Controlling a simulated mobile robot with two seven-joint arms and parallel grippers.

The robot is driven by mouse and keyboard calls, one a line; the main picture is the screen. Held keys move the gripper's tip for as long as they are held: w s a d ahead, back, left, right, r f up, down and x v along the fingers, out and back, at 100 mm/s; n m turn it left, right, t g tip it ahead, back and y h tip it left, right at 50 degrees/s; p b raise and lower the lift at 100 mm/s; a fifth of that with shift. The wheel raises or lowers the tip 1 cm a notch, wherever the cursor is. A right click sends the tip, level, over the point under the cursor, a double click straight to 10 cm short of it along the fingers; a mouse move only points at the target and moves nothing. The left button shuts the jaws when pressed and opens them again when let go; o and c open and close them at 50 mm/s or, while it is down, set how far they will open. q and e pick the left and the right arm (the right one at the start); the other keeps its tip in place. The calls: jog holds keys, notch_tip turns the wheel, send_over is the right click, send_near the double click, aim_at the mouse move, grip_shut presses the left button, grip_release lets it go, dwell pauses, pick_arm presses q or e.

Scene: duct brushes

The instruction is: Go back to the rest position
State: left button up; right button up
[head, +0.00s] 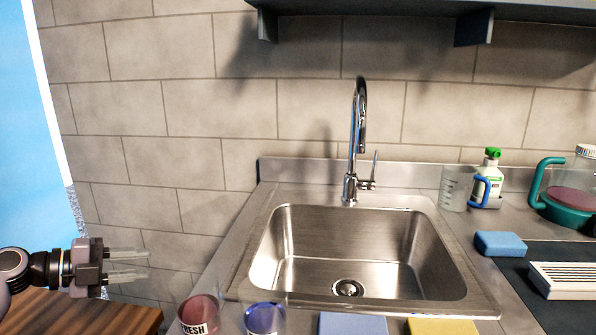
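In the head view my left gripper (143,264) comes in from the left edge, above a brown wooden surface (85,315). Its two pale fingers point right and are apart, with nothing between them. It is left of the sink counter and touches nothing that I can see. My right gripper and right arm are not in view.
A steel sink (345,250) with a faucet (353,150) is in the middle. A red cup (200,314) and a blue cup (265,316) stand at the counter's front. A jug (455,187), a bottle (489,178), a blue sponge (500,244) and a slatted block (565,280) are right.

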pick_arm(q)
jog(key=w+a+r+n+t+y, duration=0.4)
jog(key=w+a+r+n+t, duration=0.2)
jog(key=a+r+n+t, duration=0.45)
jog(key=w+a+f+n+g+y, duration=0.15)
jog(key=a+f+n+y, duration=0.35)
jog(key=a+n+y, duration=0.65)
jog(key=s+d+f+g+h, duration=0.2)
jog(key=s+d+f, duration=0.4)
jog(key=d+f, duration=0.5)
jog(key=s+d+f+g+h, duration=0.2)
jog(key=s+d+f, duration=0.4)
jog(key=d+f, duration=0.6)
jog(key=s+d+f+n+g+h, duration=0.1)
jog(key=s+d+f, duration=0.25)
jog(key=s, duration=0.35)
jog(key=s+d+f+g+h, duration=0.1)
jog(key=s+d+f, duration=0.2)
jog(key=s+d, duration=0.3)
jog(key=s+d+f+n+g, duration=0.1)
jog(key=s+d+f, duration=0.2)
jog(key=s, duration=0.5)
notch_tip(320, 180, up, 8)
jog(key=s+a+p, duration=0.1)
jog(key=p, duration=1)
jog(key=shift+s+r, duration=0.15)
